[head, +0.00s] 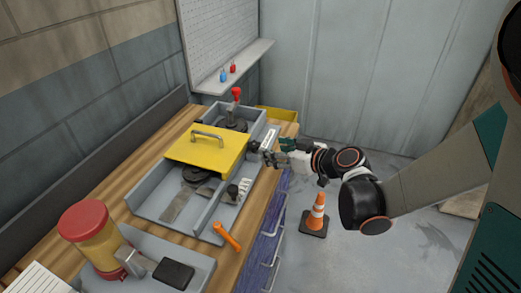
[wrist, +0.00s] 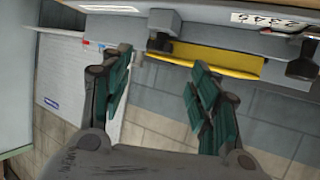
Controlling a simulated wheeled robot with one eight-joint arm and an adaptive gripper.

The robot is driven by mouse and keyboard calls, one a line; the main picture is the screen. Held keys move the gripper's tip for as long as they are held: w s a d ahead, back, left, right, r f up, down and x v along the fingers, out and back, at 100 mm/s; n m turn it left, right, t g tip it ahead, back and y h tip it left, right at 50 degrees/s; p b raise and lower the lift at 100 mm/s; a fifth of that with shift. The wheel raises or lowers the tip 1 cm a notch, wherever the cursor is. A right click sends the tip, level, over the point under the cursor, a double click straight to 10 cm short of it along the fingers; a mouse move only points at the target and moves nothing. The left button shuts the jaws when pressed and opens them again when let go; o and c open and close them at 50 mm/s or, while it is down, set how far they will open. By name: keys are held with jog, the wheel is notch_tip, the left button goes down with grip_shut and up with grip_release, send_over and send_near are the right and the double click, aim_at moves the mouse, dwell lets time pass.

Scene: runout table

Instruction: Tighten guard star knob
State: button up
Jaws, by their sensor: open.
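The yellow guard (head: 207,150) with a grey handle sits over the grey runout table (head: 150,205). A dark knob (head: 254,146) is at the guard's right edge. A second black knob (head: 233,189) is nearer, beside a white label. My gripper (head: 268,156) is open, just right of the guard and close to the far knob; touching cannot be told. In the wrist view, the green-padded fingers of my gripper (wrist: 160,62) are apart with nothing held. One dark knob (wrist: 160,43) shows beyond and between them; another (wrist: 301,62) is at the right. The guard's edge (wrist: 218,59) shows as a yellow strip.
An orange-handled tool (head: 228,236) lies at the bench's front edge. A red-lidded jar (head: 88,240) and black block (head: 173,273) stand in a near tray. A red-topped lever (head: 236,97) rises behind the guard. A traffic cone (head: 317,215) stands on the floor below my arm.

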aim_at(257, 146)
jog(key=b+x, duration=0.2)
jog(key=x, duration=0.5)
jog(key=shift+w+a+f, duration=0.2)
jog(key=shift+w+f, duration=0.05)
jog(key=shift+w, duration=0.05)
jog(key=c, duration=1.1)
